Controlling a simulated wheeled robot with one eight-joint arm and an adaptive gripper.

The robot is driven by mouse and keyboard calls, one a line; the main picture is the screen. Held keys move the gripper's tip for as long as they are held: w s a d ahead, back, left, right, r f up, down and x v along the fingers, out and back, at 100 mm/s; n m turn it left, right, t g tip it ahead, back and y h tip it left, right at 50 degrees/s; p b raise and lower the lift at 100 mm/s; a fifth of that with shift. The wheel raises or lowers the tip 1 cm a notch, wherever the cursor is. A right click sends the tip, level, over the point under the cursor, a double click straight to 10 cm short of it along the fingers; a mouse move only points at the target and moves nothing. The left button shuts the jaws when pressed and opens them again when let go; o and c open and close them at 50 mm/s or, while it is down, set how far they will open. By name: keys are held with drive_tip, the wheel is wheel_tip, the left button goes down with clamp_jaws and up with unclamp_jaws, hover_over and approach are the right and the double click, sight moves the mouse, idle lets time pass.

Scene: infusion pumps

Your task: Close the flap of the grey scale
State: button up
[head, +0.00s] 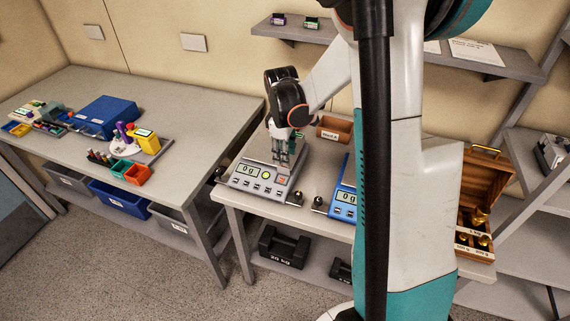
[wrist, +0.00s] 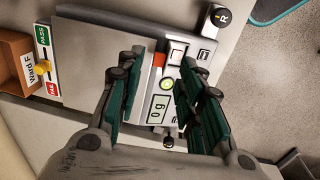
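The grey scale (head: 240,182) stands on the middle table in the head view, its display reading 0 g. In the wrist view the scale (wrist: 110,14) lies below my gripper, with its display (wrist: 160,108), a lit yellow-green button and a red-marked white switch. An orange-red piece shows near the left fingertip. I cannot make out the flap's outline or position; the fingers cover part of the scale.
A blue scale (head: 343,206) stands to the right, partly behind my arm. A wooden case (head: 490,180) is at right.

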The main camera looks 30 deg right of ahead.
sight(284, 169)
drive_tip(key=shift+w+d+f+b, duration=0.1)
drive_tip(key=shift+f+b, duration=0.1)
drive_tip(key=shift+f, duration=0.85)
drive_tip(key=shift+d+f+b, duration=0.1)
drive_tip(key=shift+f+b, duration=0.05)
drive_tip(key=shift+f, duration=0.85)
clamp_jaws()
